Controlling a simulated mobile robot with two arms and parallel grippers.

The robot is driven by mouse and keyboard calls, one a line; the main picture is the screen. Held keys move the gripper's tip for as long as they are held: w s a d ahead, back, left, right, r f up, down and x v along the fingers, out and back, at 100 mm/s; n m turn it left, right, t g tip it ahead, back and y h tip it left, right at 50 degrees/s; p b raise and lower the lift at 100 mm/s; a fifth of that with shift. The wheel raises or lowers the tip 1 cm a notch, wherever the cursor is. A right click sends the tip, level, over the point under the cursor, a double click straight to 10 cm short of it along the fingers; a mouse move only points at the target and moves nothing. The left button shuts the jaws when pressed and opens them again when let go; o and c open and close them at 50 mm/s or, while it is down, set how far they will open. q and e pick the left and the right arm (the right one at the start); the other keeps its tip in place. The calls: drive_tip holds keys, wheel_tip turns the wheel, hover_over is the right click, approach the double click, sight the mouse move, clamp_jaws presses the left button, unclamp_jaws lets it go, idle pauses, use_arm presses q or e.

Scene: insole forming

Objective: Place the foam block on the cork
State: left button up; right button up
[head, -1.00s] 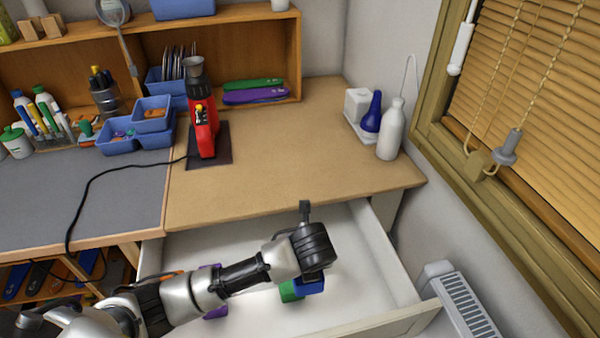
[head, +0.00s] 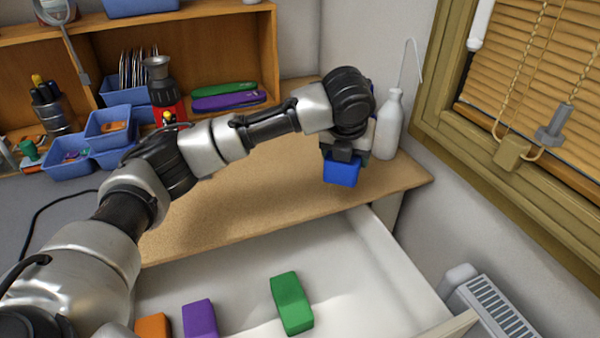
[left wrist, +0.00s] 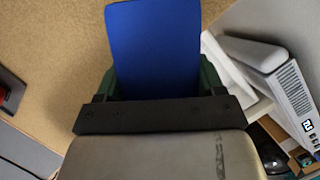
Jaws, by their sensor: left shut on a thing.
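My left gripper (head: 343,156) is shut on a blue foam block (head: 341,173), which hangs below the fingers in the head view. The block is over the right part of the tan cork surface (head: 250,200) on the desk. Whether it touches the cork cannot be told. In the left wrist view the blue block (left wrist: 155,45) is between the fingers, with cork (left wrist: 60,50) around it. A green block (head: 292,303), a purple block (head: 200,318) and an orange block (head: 153,326) lie in the open drawer. My right gripper is not in view.
The open white drawer (head: 385,265) juts out below the cork's front edge. A white bottle (head: 389,125) stands right behind the gripper, near the wall. A red device (head: 168,108) and blue bins (head: 108,128) stand at the back left. The middle of the cork is clear.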

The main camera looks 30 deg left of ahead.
use_arm(q)
drive_tip(key=shift+w+r+m, duration=0.3)
drive_tip(key=shift+r, duration=0.15)
drive_tip(key=shift+w+a, duration=0.1)
drive_tip(key=shift+a, duration=0.05)
hover_over(300, 179)
drive_tip(key=s, duration=0.1)
drive_tip(key=f, duration=0.6)
drive_tip(key=shift+s+f, duration=0.2)
drive_tip(key=shift+f, duration=2)
drive_tip(key=o, duration=0.9)
drive_tip(key=shift+f, duration=0.1)
